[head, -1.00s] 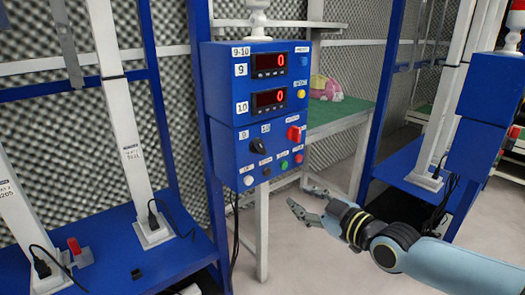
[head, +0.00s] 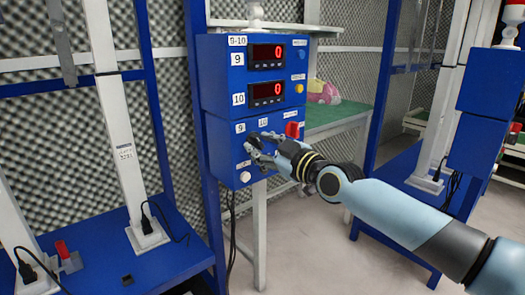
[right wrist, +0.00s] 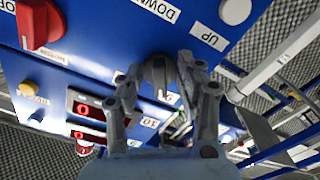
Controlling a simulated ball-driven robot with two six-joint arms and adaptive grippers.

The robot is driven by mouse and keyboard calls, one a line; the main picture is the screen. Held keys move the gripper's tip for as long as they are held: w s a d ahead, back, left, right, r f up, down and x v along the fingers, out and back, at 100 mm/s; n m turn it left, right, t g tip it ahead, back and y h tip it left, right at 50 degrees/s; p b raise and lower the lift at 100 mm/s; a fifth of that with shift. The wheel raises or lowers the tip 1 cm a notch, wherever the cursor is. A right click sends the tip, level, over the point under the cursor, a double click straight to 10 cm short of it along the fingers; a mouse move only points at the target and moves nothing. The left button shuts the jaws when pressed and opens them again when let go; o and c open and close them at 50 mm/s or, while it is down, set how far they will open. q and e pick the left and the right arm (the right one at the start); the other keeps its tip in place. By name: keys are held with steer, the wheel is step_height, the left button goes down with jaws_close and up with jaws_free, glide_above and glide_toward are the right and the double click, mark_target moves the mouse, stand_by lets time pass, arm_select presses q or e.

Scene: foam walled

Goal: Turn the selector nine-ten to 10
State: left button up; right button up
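The blue control box (head: 218,80) carries the selector nine-ten, a dark rotary knob, with labels 9 (head: 240,128) and 10 (head: 262,122) above it. In the head view my right gripper (head: 252,148) is at the selector and mostly covers it. In the right wrist view the selector (right wrist: 158,74) sits between the two fingers of my right gripper (right wrist: 158,76). The fingers are apart, one on each side of the knob; I cannot tell whether they touch it. Which label the knob points to is unclear. My left gripper is not in view.
Two red displays (head: 267,53) on the box read 0. A red switch (head: 292,130) is just right of the selector; a white button (head: 245,176) is below. A green table (head: 330,113) stands behind.

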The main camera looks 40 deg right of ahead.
jaws_close()
stand_by(0.5)
steer(key=m, duration=0.5)
steer(key=shift+a+m, duration=0.1)
steer(key=shift+m, duration=0.2)
steer(key=m, duration=0.6)
steer(key=shift+a+p, duration=0.15)
steer(key=shift+p, duration=0.2)
jaws_free()
steer(key=shift+m, duration=0.3)
